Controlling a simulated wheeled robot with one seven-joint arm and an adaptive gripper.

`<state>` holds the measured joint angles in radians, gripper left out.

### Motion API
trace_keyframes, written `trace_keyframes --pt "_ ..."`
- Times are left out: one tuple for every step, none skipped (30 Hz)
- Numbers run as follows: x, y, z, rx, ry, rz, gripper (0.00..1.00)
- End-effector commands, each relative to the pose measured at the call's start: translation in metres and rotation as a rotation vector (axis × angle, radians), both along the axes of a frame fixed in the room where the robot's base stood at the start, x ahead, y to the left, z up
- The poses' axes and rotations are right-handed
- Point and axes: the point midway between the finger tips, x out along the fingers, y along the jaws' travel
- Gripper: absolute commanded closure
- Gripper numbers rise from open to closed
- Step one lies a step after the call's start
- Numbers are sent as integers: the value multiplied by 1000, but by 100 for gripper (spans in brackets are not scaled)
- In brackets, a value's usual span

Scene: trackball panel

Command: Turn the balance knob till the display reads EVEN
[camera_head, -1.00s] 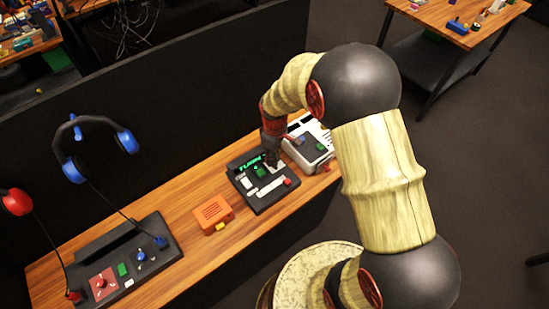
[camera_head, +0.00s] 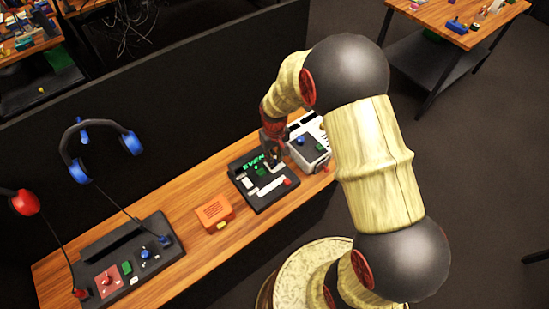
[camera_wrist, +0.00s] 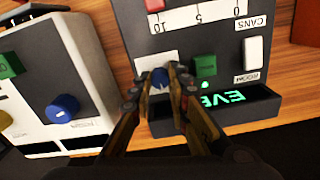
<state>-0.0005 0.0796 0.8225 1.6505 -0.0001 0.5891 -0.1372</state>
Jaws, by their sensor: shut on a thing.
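The dark trackball panel (camera_head: 262,204) lies on the wooden bench. Its display (camera_head: 254,160) reads EVEN in green in the head view. In the wrist view the display (camera_wrist: 224,98) is upside down, with its last letter hidden by a finger. My gripper (camera_wrist: 170,73) is shut on a blue knob (camera_wrist: 160,80) on a white plate near the display, and the fingers hide much of the knob. In the head view my gripper (camera_head: 274,152) is at the panel's back right, and the knob is hidden there.
A white-cased device (camera_head: 309,152) with a blue knob (camera_wrist: 62,108) stands close beside the panel. An orange box (camera_head: 214,212) and another dark panel (camera_head: 163,262) are to the left. A dark partition (camera_head: 190,95) rises behind the bench.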

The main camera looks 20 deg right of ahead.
Motion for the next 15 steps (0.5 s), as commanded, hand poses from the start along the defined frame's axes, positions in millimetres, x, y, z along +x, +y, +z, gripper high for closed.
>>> trace_keyframes --pt "0 0 0 0 -1 -6 100" --pt "0 0 0 0 -1 -10 100" --pt "0 0 0 0 -1 -14 100" --pt "0 0 0 0 -1 -16 100" --pt "0 0 0 0 -1 -17 100" --pt "0 0 0 0 -1 -18 100" --pt "0 0 0 0 -1 -18 100" --pt "0 0 0 0 -1 -18 100" --pt "0 0 0 0 -1 -18 100" --pt "0 0 0 0 -1 -17 100" --pt "0 0 0 0 -1 -17 100" --pt "0 0 0 0 -1 -17 100" --pt "0 0 0 0 -1 -17 100" --pt "0 0 0 0 -1 -17 100" --pt "0 0 0 0 -1 -17 81"
